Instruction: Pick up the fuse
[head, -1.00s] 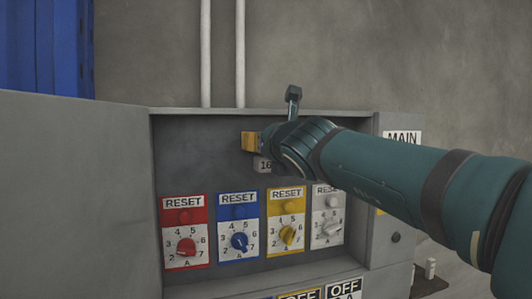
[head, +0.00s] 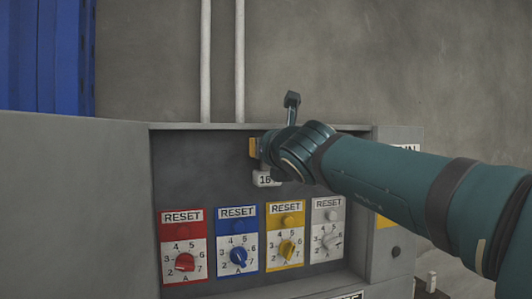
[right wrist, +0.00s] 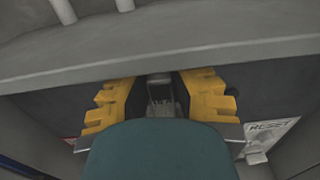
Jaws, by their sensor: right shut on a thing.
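The fuse is a pale grey-white block marked "16" (head: 265,180) in the upper part of the open grey panel box in the head view, partly hidden by my right gripper. My right gripper (head: 255,149) has yellow fingers and comes in from the right. In the right wrist view its two yellow fingers (right wrist: 161,102) stand on either side of the grey fuse (right wrist: 161,88) and are shut on it. My wrist hides the lower part there. Whether the fuse still touches the panel's back cannot be told. My left gripper is not in view.
The grey box (head: 260,127) has a top edge just above my right gripper. Below are red (head: 183,245), blue (head: 238,240), yellow (head: 286,235) and white (head: 327,229) RESET dials. A grey door (head: 75,190) stands at left. Two pipes (head: 240,60) run up the wall.

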